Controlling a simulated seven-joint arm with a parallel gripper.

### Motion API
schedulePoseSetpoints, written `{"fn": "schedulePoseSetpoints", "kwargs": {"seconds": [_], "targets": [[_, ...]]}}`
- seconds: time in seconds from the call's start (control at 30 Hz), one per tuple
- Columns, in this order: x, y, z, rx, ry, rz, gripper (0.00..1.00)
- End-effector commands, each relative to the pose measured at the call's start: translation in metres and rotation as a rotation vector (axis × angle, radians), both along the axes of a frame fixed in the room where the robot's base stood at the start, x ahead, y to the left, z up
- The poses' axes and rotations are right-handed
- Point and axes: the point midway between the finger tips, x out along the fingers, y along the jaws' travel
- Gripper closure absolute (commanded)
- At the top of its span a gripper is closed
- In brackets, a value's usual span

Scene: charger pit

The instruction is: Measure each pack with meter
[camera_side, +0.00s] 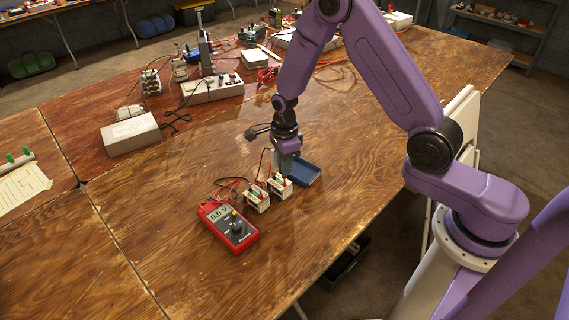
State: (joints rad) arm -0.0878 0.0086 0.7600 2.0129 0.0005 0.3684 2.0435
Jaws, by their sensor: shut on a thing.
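A red meter (229,227) lies on the wooden table, and its display reads 0.0 V. Red and dark leads (226,187) run from the meter toward the packs. A thin reddish lead rises beside my gripper (283,170). My gripper points down just behind the farther pack, at the left edge of a blue tray (305,174). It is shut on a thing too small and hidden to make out.
A white box (130,135) with a dark cable lies at the left. A white power strip (212,89), wires and other gear fill the back of the table. The table's front and right areas are clear.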

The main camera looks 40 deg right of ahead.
Motion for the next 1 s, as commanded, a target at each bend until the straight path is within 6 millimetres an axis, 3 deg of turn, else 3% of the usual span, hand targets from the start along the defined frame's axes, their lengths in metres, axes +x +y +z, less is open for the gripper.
{"fn": "schedulePoseSetpoints", "kwargs": {"seconds": [1.0], "targets": [[0.000, 0.000, -0.012, 0.000, 0.000, 0.000, 1.00]]}}
